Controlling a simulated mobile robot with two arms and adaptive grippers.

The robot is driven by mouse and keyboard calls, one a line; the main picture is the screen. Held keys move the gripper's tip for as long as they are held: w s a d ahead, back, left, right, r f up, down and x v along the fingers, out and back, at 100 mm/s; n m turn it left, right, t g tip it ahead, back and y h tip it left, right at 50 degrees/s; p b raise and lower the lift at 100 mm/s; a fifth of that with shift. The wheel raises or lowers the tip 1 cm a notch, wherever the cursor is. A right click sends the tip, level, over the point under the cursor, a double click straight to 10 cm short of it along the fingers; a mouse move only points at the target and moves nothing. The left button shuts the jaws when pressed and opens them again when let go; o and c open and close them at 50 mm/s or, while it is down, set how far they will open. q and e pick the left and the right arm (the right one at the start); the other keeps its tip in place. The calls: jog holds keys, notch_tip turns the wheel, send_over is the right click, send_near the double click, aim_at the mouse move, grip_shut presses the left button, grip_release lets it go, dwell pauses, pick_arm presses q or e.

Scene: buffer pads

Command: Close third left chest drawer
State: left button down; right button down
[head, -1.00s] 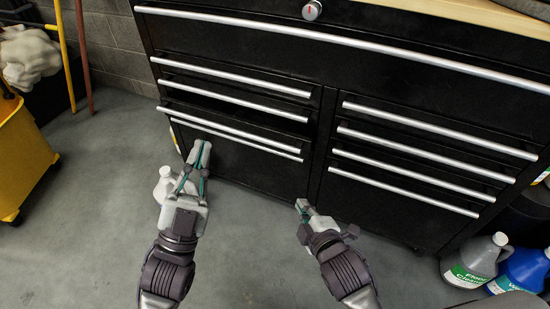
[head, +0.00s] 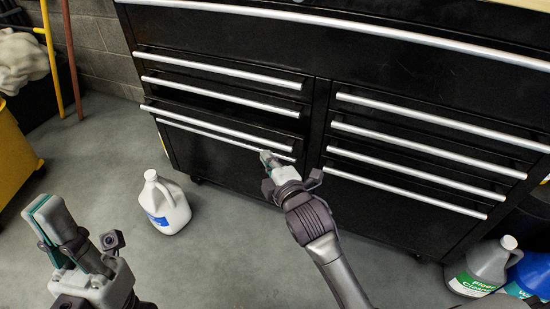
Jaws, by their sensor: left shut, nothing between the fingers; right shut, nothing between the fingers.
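The black chest has a left column of drawers with silver handles. The third left drawer (head: 215,126) is pulled out a little, with a dark gap above its front and its handle close above the fourth left drawer's handle (head: 225,138). My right gripper (head: 266,157) is shut and empty, in front of the right end of these two handles; I cannot tell whether it touches. My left gripper (head: 42,208) is shut and empty at the lower left, away from the chest over the floor.
A white jug (head: 166,203) with a blue label stands on the floor before the chest's left side. A grey floor-cleaner jug (head: 482,268) and a blue jug (head: 530,272) stand at lower right. A yellow bucket (head: 14,155) is at far left. The right column drawers (head: 425,145) look shut.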

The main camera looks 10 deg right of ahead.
aim_at(270, 145)
jog(key=shift+w+d+f+b, duration=0.2)
jog(key=shift+w+d+b, duration=0.1)
jog(key=shift+w+d, duration=0.35)
jog(key=shift+w+d+f+b, duration=0.2)
jog(key=shift+w+d+b, duration=0.05)
jog(key=shift+w+d, duration=0.3)
